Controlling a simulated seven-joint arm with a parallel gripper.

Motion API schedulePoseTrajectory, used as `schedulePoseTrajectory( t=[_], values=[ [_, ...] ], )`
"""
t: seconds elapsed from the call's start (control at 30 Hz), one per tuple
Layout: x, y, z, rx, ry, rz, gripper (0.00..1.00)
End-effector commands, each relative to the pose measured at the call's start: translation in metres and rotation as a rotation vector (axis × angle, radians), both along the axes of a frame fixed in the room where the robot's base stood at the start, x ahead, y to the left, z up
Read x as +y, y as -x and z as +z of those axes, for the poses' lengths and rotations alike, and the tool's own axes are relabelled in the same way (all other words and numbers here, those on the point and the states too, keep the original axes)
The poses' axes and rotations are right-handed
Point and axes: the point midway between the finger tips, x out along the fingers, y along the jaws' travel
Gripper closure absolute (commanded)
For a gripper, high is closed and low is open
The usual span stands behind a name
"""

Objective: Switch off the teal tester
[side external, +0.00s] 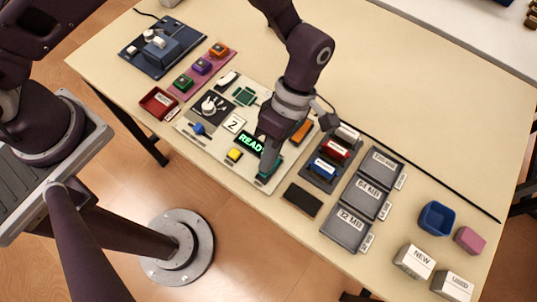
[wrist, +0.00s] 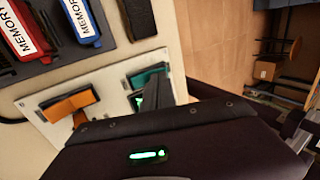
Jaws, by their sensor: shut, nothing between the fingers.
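The teal tester (side external: 278,166) sits at the near right corner of a pale panel (side external: 215,148), partly hidden behind my gripper. It also shows in the wrist view as a teal block (wrist: 148,76) beside a small green glow. My gripper (side external: 266,172) is shut and empty, pointing down with its tips at the tester. I cannot tell whether they touch it. In the wrist view the dark fingers (wrist: 163,92) cover part of the tester, and its switch cannot be made out. A green display (side external: 251,142) on the panel reads "READY", its end hidden by my gripper.
The panel also bears a yellow button (side external: 234,154), a blue knob (side external: 198,129) and an orange block (side external: 302,130). A rack of memory modules (side external: 328,160) and a dark pad (side external: 302,200) lie close to its right. Grey labelled trays (side external: 346,228) stand farther right.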

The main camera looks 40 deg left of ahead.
Motion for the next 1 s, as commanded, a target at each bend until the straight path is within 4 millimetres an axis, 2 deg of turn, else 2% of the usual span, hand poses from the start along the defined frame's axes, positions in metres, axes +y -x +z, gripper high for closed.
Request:
schedulePoseTrajectory(
  t=[0.2, 0.47, 0.8, 1.0],
  values=[
    [0.000, 0.005, -0.003, -0.063, -0.002, -0.003, 1.00],
    [0.000, 0.003, -0.004, -0.065, -0.001, 0.000, 1.00],
    [0.000, -0.012, -0.004, -0.069, 0.000, 0.001, 1.00],
    [0.001, -0.014, -0.005, -0.070, -0.001, 0.002, 1.00]
  ],
)
